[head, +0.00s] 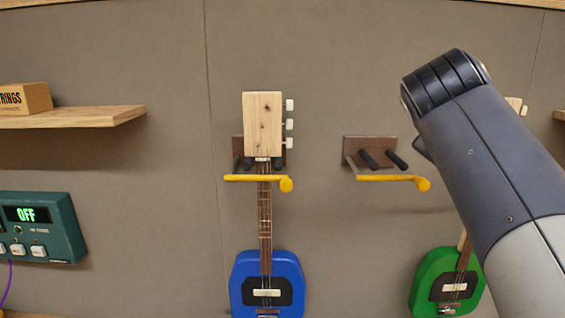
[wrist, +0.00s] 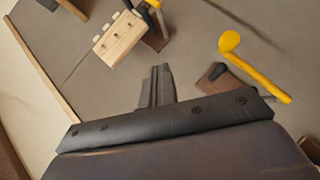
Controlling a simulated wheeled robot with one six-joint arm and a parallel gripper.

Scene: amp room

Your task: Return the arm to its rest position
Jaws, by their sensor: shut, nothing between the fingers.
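My arm (head: 490,160) reaches in from the right in the head view, bent at a dark joint near the wall; my gripper is hidden behind it there. In the wrist view my gripper (wrist: 160,72) has its dark fingers together with nothing between them. They point toward the wall, apart from the yellow bar (wrist: 255,65) and a pale wooden headstock (wrist: 120,38). I cannot tell which instrument that headstock belongs to.
A blue instrument (head: 266,283) hangs on a wall hanger behind a yellow bar (head: 260,179). The middle hanger (head: 370,151) is empty. A green instrument (head: 436,275) is partly behind my arm. A wooden shelf (head: 80,118) and teal box (head: 60,215) are left.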

